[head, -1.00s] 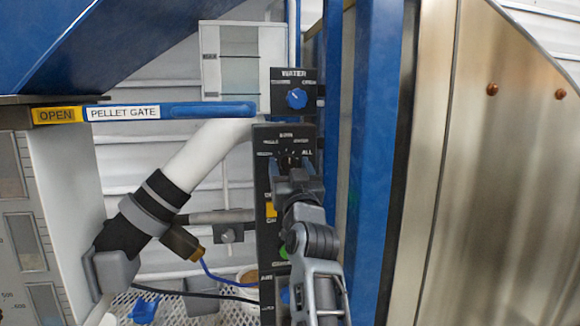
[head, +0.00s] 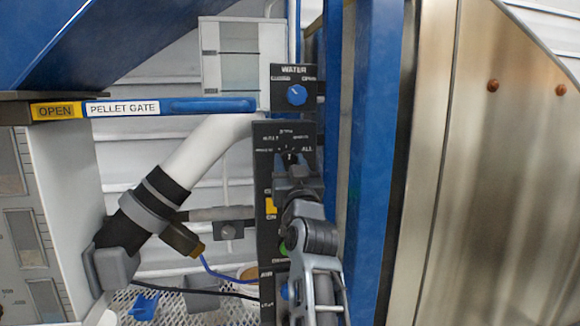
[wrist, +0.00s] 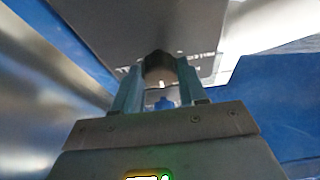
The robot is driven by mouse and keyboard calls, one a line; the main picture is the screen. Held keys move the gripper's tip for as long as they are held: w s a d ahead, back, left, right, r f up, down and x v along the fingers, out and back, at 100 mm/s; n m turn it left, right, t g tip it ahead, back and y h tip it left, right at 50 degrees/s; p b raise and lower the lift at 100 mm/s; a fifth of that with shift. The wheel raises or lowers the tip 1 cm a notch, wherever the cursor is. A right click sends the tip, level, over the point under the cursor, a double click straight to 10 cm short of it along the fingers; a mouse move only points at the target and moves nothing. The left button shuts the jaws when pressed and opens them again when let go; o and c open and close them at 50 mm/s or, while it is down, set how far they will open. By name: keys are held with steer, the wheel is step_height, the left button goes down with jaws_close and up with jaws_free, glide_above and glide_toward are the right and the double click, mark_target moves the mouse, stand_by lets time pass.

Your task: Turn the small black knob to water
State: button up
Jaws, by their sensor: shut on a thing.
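The small black knob (head: 290,157) sits on a tall black panel (head: 264,190) with white lettering; "ALL" is legible right of the knob, the other labels are too blurred to read surely. My gripper (head: 291,167) reaches up from below in the head view and is shut on the knob. In the wrist view the knob (wrist: 160,68) shows as a dark round shape between the two fingers (wrist: 160,80). The fingers and wrist hide much of the knob and the panel below it. Its exact pointer setting cannot be told.
Just above is a separate WATER plate (head: 280,72) with a blue knob (head: 297,95). A blue PELLET GATE handle (head: 205,105) runs left of it. A blue post (head: 370,150) stands close on the right. A white pipe (head: 205,155) lies to the left.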

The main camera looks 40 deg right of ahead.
steer(key=shift+f+m, duration=0.1)
steer(key=shift+m, duration=0.2)
steer(key=m+b, duration=0.1)
steer(key=b, duration=0.1)
steer(key=m+g+h+b, duration=0.1)
steer(key=m+b, duration=0.1)
steer(key=shift+a+f+m+g+h, duration=0.1)
steer(key=shift+f+m+g+h, duration=0.05)
steer(key=shift+m+g+h, duration=0.15)
steer(key=m+g+h+b, duration=0.1)
steer(key=m+b, duration=0.2)
steer(key=shift+w+r+m+g+h+b, duration=0.15)
steer(key=shift+m+g+b, duration=0.35)
steer(key=shift+m, duration=0.45)
steer(key=shift+s+r+m+g+h+b, duration=0.15)
steer(key=shift+m+g+b, duration=0.3)
steer(key=shift+m, duration=0.5)
steer(key=shift+w, duration=0.1)
steer(key=o, duration=1.1)
steer(key=shift+c, duration=0.2)
steer(key=shift+a, duration=0.1)
